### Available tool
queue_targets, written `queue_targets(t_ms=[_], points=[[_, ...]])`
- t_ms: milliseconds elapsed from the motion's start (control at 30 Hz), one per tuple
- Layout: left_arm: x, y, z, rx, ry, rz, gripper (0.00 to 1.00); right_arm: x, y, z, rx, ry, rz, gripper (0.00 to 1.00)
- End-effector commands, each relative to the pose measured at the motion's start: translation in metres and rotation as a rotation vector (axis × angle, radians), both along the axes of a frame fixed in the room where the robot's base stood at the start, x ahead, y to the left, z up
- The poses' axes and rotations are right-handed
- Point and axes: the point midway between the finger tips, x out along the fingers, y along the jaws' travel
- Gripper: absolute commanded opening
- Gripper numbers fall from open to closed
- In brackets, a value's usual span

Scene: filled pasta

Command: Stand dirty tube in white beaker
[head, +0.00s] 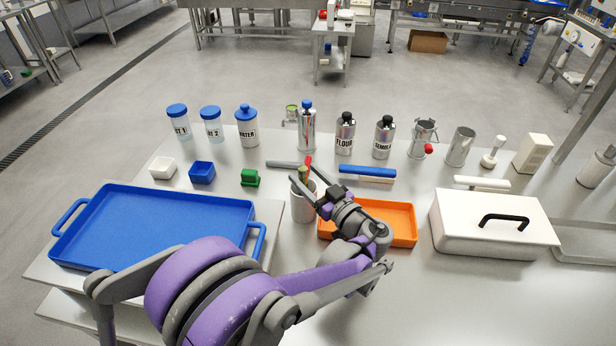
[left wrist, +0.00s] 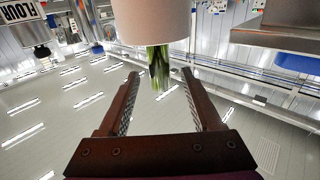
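A pale, whitish-grey cup (head: 303,207) stands on the table, the only thing here resembling a white beaker. Slim greenish sticks (head: 303,175) rise from its mouth, with a red tip (head: 309,161) close by. I cannot tell whether one is the dirty tube. In the left wrist view, which is upside down, the cup (left wrist: 153,20) shows at the top, with the green sticks (left wrist: 158,65) coming out of it. My left gripper (head: 314,184) is beside the cup's mouth. My right gripper is out of view.
An orange tray (head: 400,222) lies right of the cup, partly behind my left arm. A blue tray (head: 150,228) lies left, and a white lidded box (head: 480,235) right. Labelled jars and metal containers line the back, including a flour canister (head: 345,138). A green block (head: 250,178) stands behind-left.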

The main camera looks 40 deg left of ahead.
Motion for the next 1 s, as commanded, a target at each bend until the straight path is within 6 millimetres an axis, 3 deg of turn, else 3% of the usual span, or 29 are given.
queue_targets(t_ms=[267, 700, 1000], points=[[-0.001, -0.005, 0.0, -0.001, 0.0, -0.001, 0.66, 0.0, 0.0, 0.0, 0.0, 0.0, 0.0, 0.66], [-0.023, -0.083, -0.003, -0.001, 0.0, -0.005, 0.66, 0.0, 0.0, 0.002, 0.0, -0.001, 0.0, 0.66], [-0.03, -0.104, -0.004, 0.0, 0.0, -0.001, 0.66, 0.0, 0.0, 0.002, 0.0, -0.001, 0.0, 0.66]])
